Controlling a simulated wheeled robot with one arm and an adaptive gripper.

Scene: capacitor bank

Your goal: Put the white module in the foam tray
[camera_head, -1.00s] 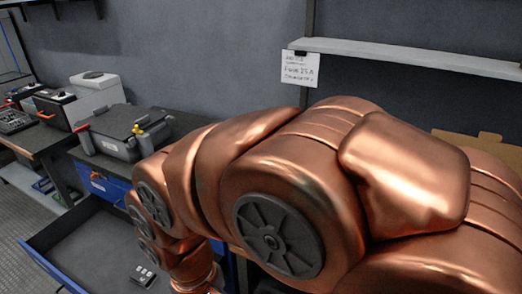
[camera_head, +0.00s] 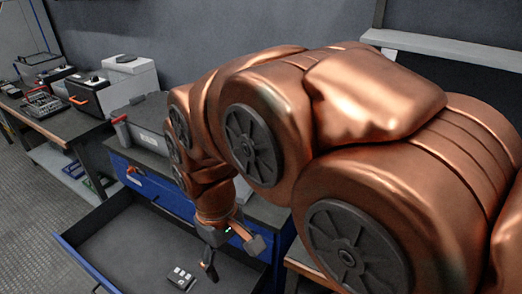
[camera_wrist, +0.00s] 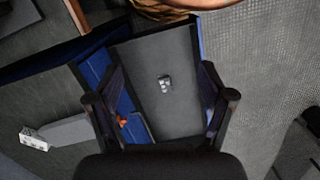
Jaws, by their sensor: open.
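A small white module (camera_head: 182,278) with dark spots on top lies on the dark floor of an open blue drawer (camera_head: 92,270). It also shows in the wrist view as a small pale block (camera_wrist: 164,82) between my fingers, some way beyond them. My gripper (camera_head: 232,258) is open and empty above the drawer, to the right of the module in the head view. Its two fingers also frame the wrist view (camera_wrist: 162,106). I cannot make out a foam tray for sure in either view.
The drawer juts from a blue cabinet under a dark bench. A grey case (camera_head: 150,136) stands on that bench, partly behind my arm. A white-and-black box (camera_head: 130,80) and more gear stand on the bench at left. Open floor (camera_head: 30,205) lies left of the drawer.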

